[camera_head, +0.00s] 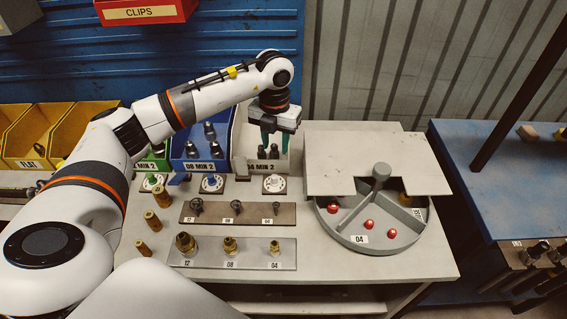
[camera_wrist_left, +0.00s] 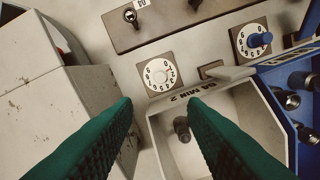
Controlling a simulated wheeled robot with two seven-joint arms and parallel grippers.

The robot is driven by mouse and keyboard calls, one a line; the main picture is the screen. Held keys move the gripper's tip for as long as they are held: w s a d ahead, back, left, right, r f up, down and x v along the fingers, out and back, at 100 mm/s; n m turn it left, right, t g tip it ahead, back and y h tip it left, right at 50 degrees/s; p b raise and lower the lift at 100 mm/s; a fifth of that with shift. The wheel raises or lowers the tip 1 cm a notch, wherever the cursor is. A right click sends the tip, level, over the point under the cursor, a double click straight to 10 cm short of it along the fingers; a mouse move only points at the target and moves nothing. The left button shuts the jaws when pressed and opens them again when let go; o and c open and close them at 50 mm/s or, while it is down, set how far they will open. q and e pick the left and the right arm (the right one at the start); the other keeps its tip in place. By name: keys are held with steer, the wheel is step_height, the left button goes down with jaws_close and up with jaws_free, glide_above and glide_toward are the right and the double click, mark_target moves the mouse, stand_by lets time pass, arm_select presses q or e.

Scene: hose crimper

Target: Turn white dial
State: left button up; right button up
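The white dial (camera_head: 274,184) sits on a grey square plate on the table, in front of the white bin (camera_head: 262,166). In the left wrist view the white dial (camera_wrist_left: 160,75), with numbers around its face, lies just beyond my fingertips. My left gripper (camera_head: 273,146) hangs down over the white bin, behind the dial. In the left wrist view its two green fingers (camera_wrist_left: 160,106) are wide apart, with nothing between them but the bin's edge and table below. The gripper is apart from the dial. My right gripper is not in view.
A blue dial (camera_head: 211,183) and a green dial (camera_head: 151,182) stand to the left. Racks of fittings (camera_head: 232,254) lie in front. A round grey tray (camera_head: 376,239) with red balls, partly under a grey cover (camera_head: 345,170), stands to the right. The blue bin (camera_head: 190,145) adjoins the white one.

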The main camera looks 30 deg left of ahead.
mark_target(274, 176)
arm_select(q)
steer(key=s+f, duration=0.1)
steer(key=f, duration=0.1)
steer(key=s+f+p, duration=0.1)
steer(key=shift+f+p, duration=0.3)
steer(key=shift+f, duration=0.05)
steer(key=f, duration=0.1)
steer(key=f+p, duration=0.1)
steer(key=f, duration=0.1)
steer(key=shift+w+d+f, duration=0.1)
steer(key=shift+w+f, duration=0.2)
steer(key=shift+w, duration=0.05)
step_height(274, 176, down, 2)
steer(key=shift+w+f, duration=0.1)
steer(key=shift+f, duration=0.15)
steer(key=shift+f+p, duration=0.3)
steer(key=shift+f, duration=0.35)
steer(key=shift+c, duration=0.9)
jaws_close()
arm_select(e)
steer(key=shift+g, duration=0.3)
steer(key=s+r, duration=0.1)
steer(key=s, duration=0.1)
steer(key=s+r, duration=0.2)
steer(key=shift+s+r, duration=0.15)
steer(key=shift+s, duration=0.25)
